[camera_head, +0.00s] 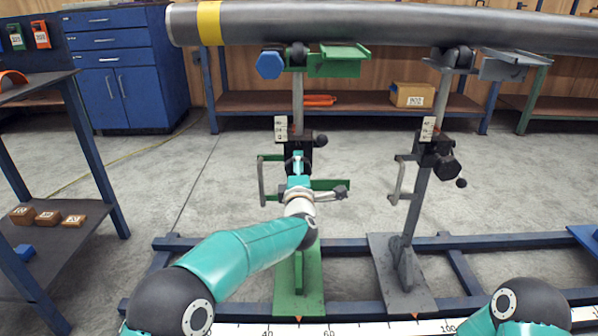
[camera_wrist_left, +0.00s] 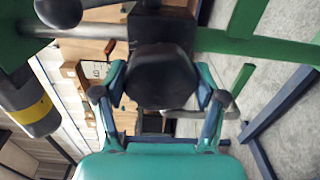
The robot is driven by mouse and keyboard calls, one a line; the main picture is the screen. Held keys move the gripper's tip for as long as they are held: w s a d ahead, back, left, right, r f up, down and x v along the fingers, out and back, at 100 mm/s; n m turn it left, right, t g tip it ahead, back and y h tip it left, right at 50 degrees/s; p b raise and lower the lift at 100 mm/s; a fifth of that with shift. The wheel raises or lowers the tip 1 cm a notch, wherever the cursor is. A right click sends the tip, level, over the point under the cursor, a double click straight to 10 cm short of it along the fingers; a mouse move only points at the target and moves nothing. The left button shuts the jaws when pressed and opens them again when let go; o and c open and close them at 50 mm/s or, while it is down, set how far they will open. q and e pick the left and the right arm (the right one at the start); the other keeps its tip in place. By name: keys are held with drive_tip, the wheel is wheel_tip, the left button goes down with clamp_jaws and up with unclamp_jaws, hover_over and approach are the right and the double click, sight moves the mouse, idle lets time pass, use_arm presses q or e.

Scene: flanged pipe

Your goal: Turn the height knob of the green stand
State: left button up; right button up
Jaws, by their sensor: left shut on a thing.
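The green stand (camera_head: 298,285) stands upright on the rail frame, with a scale plate and a black clamp block on its post. My left gripper (camera_head: 298,160) is at the front of that block and hides the height knob in the head view. In the left wrist view the black height knob (camera_wrist_left: 160,78) sits between the fingers of my left gripper (camera_wrist_left: 161,88), one finger on each side, and the gripper is shut on it. My right gripper is out of view; only part of my right arm shows.
A grey stand (camera_head: 407,280) with its own black knob (camera_head: 447,167) stands to the right. The long grey pipe (camera_head: 380,24) with a yellow band lies above both stands. A shelf with brown blocks (camera_head: 47,218) is at the left. The floor between the stands is open.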

use_arm(q)
drive_tip(key=shift+a+f+n, duration=0.2)
drive_tip(key=shift+f+n, duration=0.15)
drive_tip(key=shift+n, duration=0.35)
drive_tip(key=o, duration=1.1)
drive_tip(key=shift+o, duration=0.2)
drive_tip(key=shift+d+r, duration=0.1)
drive_tip(key=shift+r, duration=0.05)
drive_tip(key=shift+s+r, duration=0.1)
drive_tip(key=shift+s, duration=0.05)
drive_tip(key=s, duration=1.1)
drive_tip(key=shift+s, duration=0.4)
